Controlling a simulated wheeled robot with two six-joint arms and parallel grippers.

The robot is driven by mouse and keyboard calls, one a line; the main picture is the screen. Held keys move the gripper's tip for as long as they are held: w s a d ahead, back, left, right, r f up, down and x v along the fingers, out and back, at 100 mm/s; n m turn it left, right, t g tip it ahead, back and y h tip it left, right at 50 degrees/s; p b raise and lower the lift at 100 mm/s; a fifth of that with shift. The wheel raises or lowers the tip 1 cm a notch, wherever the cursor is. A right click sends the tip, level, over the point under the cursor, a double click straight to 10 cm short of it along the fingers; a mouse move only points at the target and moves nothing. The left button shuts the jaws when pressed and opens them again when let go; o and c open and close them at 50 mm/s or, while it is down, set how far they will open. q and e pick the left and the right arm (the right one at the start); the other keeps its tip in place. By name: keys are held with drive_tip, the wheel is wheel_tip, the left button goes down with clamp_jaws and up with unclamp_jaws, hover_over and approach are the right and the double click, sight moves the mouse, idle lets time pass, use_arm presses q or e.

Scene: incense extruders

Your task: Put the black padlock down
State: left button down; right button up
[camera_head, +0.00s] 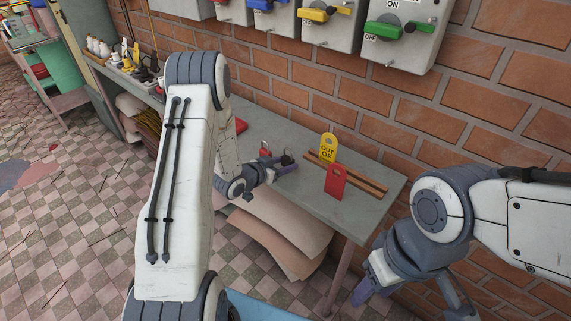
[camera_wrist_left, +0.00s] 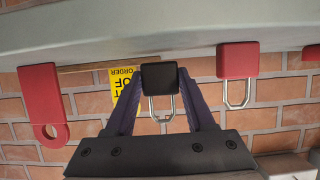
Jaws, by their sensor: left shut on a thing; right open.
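My left gripper (camera_head: 277,166) is over the grey bench and is shut on the black padlock. In the left wrist view, where the scene appears upside down, the padlock's black body (camera_wrist_left: 160,77) sits between the two fingertips (camera_wrist_left: 160,86), with its metal shackle pointing away from the bench top. The body is close to the bench surface; I cannot tell whether it touches. In the head view the padlock is small and partly hidden by the gripper. My right gripper (camera_head: 412,292) is open and empty, off the bench's right end.
A red padlock (camera_wrist_left: 237,61) stands on the bench (camera_head: 350,212) beside the black one. A red tag (camera_head: 335,182) and a yellow tag (camera_head: 328,147) stand at a wooden rack (camera_head: 362,181). Switch boxes (camera_head: 400,38) hang on the brick wall behind.

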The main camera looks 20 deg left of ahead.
use_arm(q)
drive_tip(key=shift+c, duration=1.3)
unclamp_jaws()
drive_tip(key=shift+r, duration=0.1)
